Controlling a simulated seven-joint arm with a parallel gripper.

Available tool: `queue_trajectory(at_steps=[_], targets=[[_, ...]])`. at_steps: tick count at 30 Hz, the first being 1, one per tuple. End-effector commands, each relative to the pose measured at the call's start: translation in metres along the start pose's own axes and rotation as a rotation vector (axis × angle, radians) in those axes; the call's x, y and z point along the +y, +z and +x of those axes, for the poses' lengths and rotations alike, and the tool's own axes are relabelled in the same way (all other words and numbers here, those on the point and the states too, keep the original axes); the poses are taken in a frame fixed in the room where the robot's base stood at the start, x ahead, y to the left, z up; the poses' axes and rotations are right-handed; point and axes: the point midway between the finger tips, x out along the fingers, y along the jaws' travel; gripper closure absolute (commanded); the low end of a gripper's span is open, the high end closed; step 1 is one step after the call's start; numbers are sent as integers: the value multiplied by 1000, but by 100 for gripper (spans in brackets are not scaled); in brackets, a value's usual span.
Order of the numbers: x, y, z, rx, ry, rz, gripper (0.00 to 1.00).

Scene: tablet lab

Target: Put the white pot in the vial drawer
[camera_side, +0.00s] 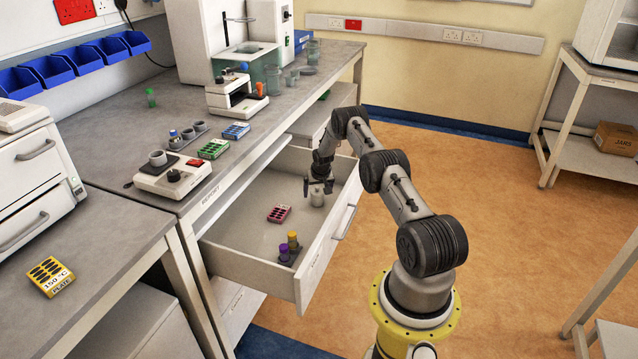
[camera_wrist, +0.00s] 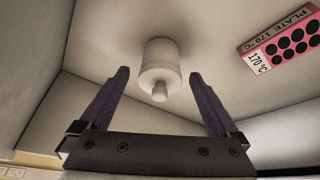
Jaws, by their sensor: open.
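The white pot (camera_side: 317,198) stands on the floor of the open drawer (camera_side: 262,266), near its far right corner in the side view. In the wrist view the pot (camera_wrist: 160,58) is a pale cylinder with a narrower knob on top. My gripper (camera_side: 319,181) is open at the pot, pointing down. In the wrist view my two dark fingers (camera_wrist: 159,74) are spread wide, with the pot between and beyond their tips. I see no contact. The drawer also holds two capped vials (camera_side: 288,246), one purple and one yellow, in a dark holder.
A pink plate (camera_side: 279,213) marked 170 °C lies mid-drawer; it also shows in the wrist view (camera_wrist: 284,42). The drawer walls (camera_wrist: 75,120) stand close to my gripper. The bench above carries a hotplate (camera_side: 172,178), a green rack (camera_side: 213,149) and a blue rack (camera_side: 236,131).

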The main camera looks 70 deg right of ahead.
Motion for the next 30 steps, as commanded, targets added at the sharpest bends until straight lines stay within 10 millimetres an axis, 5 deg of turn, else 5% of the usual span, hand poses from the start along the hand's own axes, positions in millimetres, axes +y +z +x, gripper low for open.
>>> queue_trajectory(at_steps=[15,24,28,30], targets=[[0,0,-85,1,0,-1,3],[-1,0,-112,1,-1,-2,3],[-19,-6,-138,9,-12,-30,3],[-38,-10,-168,16,-24,-62,3]])
